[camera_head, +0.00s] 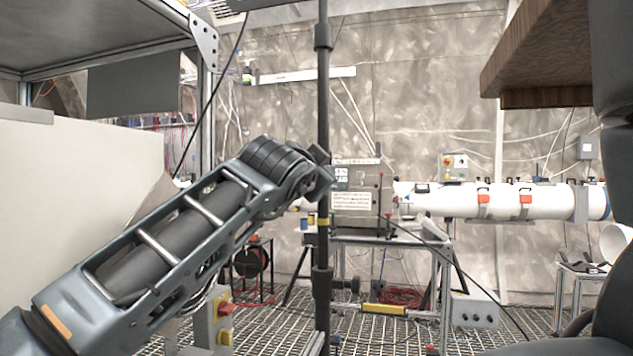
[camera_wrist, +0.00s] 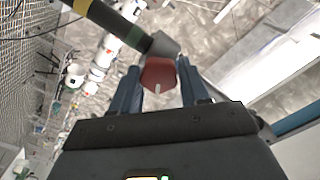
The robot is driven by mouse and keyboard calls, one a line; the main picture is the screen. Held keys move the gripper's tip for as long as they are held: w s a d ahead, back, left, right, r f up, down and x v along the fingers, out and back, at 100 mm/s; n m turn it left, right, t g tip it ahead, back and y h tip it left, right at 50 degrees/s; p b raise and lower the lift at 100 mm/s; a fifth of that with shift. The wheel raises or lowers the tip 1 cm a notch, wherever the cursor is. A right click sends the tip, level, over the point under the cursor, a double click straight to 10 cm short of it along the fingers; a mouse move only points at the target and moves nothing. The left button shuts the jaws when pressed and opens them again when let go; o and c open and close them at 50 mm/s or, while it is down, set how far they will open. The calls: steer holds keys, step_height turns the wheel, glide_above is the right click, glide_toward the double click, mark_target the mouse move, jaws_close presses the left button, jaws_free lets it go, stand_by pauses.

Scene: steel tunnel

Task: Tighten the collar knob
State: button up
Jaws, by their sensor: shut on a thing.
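The red collar knob (camera_wrist: 158,76) shows in the wrist view with a short white mark on its face. In the head view the black pole (camera_head: 323,120) stands upright in the middle. My arm reaches from the lower left to the pole. The knob and my fingers cannot be made out there.
A wooden board (camera_head: 540,60) overhangs at the upper right. A pale panel (camera_head: 65,190) and a metal shelf frame (camera_head: 205,100) stand at left. Behind the pole are a metal bench (camera_head: 400,240) and a white pipe (camera_head: 545,200). Dark cables hang near the pole.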

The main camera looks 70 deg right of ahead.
steer(key=m+b, duration=0.1)
steer(key=m, duration=0.4)
steer(key=shift+f+m+b, duration=0.1)
steer(key=shift+m+b, duration=0.2)
steer(key=shift+b, duration=0.05)
steer(key=shift+s, duration=0.1)
steer(key=o, duration=1)
steer(key=shift+a, duration=0.1)
steer(key=shift+s+a, duration=0.15)
steer(key=shift+a, duration=1.75)
steer(key=shift+s+a, duration=0.15)
steer(key=shift+a, duration=1.7)
steer(key=shift+a, duration=0.1)
